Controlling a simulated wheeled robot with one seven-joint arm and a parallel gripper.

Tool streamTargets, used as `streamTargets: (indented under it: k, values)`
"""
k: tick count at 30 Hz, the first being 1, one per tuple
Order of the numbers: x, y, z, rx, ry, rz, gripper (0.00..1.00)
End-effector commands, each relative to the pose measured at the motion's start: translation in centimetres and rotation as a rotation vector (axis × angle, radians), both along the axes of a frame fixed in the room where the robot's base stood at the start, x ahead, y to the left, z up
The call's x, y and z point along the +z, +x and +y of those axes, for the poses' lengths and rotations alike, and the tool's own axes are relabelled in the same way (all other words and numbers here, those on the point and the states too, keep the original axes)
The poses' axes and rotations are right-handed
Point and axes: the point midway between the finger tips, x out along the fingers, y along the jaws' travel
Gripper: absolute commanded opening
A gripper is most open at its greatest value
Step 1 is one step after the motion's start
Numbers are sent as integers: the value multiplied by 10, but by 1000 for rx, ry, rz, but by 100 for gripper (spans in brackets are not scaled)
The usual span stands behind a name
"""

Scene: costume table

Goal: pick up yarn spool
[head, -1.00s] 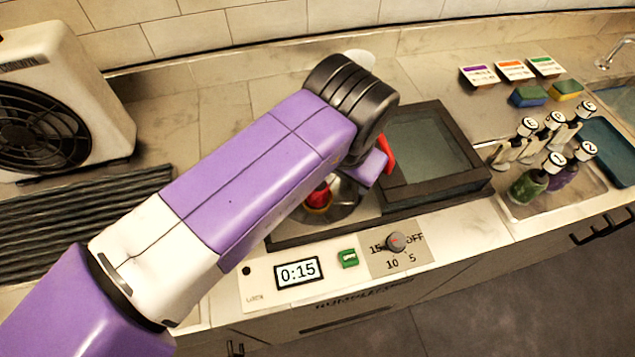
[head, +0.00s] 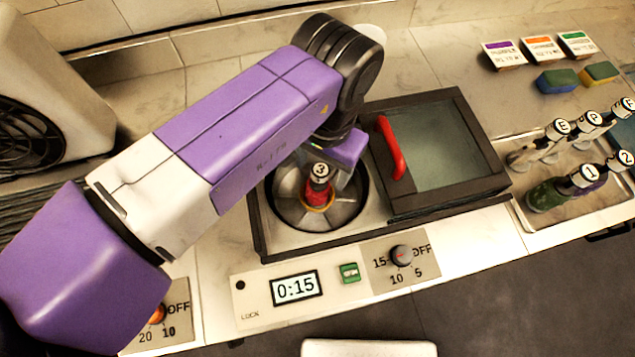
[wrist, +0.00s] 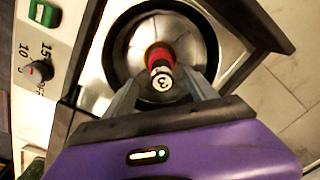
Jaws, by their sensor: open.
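The yarn spool (head: 318,190) is red with a white cap marked 3 and a yellowish base. It stands upright in the middle of a round metal bowl (head: 290,207) set in the counter unit. It also shows in the wrist view (wrist: 160,60), with its cap toward the camera. My gripper (wrist: 163,92) is open, its two grey fingers reaching toward the spool with one on each side of the cap. Whether the fingers touch the spool cannot be told. In the head view my arm hides most of the gripper.
A dark-framed glass lid (head: 440,145) with a red handle (head: 391,148) lies right of the bowl. A control panel with a 0:15 display (head: 296,288) and a knob (head: 401,255) is in front. Other numbered or lettered spools (head: 550,190) stand on a tray at right.

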Motion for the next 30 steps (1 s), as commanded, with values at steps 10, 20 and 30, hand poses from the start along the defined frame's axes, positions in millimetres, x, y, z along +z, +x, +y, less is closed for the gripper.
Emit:
streamTargets:
  k: [10, 20, 30]
  values:
    - [-41, 3, 4, -1, 1, 1, 65]
    - [-63, 4, 5, -1, 0, -1, 65]
    - [-63, 4, 4, -1, 0, -2, 22]
